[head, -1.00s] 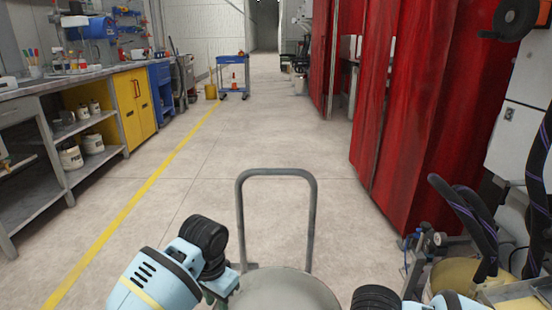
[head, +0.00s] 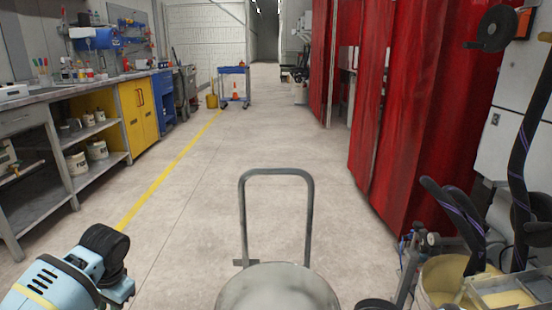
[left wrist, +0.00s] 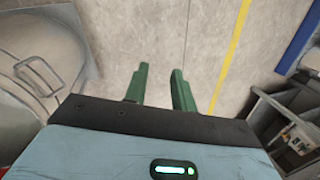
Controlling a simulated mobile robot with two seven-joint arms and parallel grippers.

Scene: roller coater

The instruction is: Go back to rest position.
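My left gripper shows in the left wrist view, its two green fingers (left wrist: 160,88) apart with nothing between them and bare floor beyond. In the head view my left arm is at the lower left, over the floor, and its fingertips cannot be made out. My right gripper is not in view. Only a small dark piece of my right arm shows at the bottom edge of the head view.
A round grey container (head: 278,290) with a metal handle frame (head: 277,173) stands directly ahead. A workbench (head: 60,97) lines the left. Red curtains (head: 420,110) and a yellowish bucket (head: 440,285) are at right. The middle aisle is clear.

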